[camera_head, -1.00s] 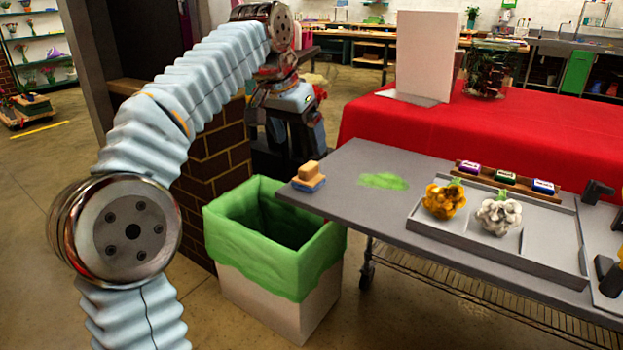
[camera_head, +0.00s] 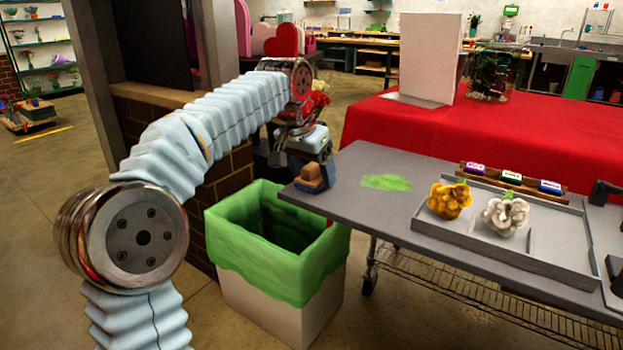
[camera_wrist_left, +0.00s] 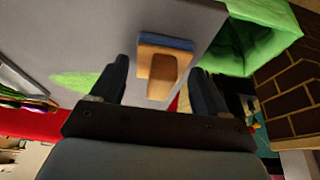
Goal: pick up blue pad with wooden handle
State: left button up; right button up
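The blue pad with wooden handle (camera_head: 312,177) sits at the left end of the grey table, near its corner. In the left wrist view its wooden handle (camera_wrist_left: 161,75) and blue pad (camera_wrist_left: 166,42) show between and just beyond the two fingers. My left gripper (camera_wrist_left: 163,85) is open, one dark finger on each side of the handle, with no clear contact. In the head view my left gripper (camera_head: 318,162) is just behind the pad, at the table's end. My right gripper is not in view.
A bin with a green liner (camera_head: 280,245) stands below the table's left end. A green smear (camera_head: 387,182) lies right of the pad. A grey tray (camera_head: 480,238) holds orange and white flowers. A brick pillar (camera_head: 228,165) stands behind the bin.

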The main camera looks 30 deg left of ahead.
aim_at(312, 165)
pick_arm(q)
jog(key=c, duration=0.8)
jog(key=shift+c, duration=0.2)
jog(key=shift+r, duration=0.15)
jog(key=shift+r, duration=0.25)
notch_tip(312, 165, up, 3)
jog(key=shift+f+p, duration=0.15)
jog(key=shift+p, duration=0.45)
jog(key=s+d+r, duration=0.8)
jog(key=s+r, duration=0.1)
jog(key=s, duration=0.2)
jog(key=shift+s+r, duration=0.25)
jog(key=shift+r, duration=0.05)
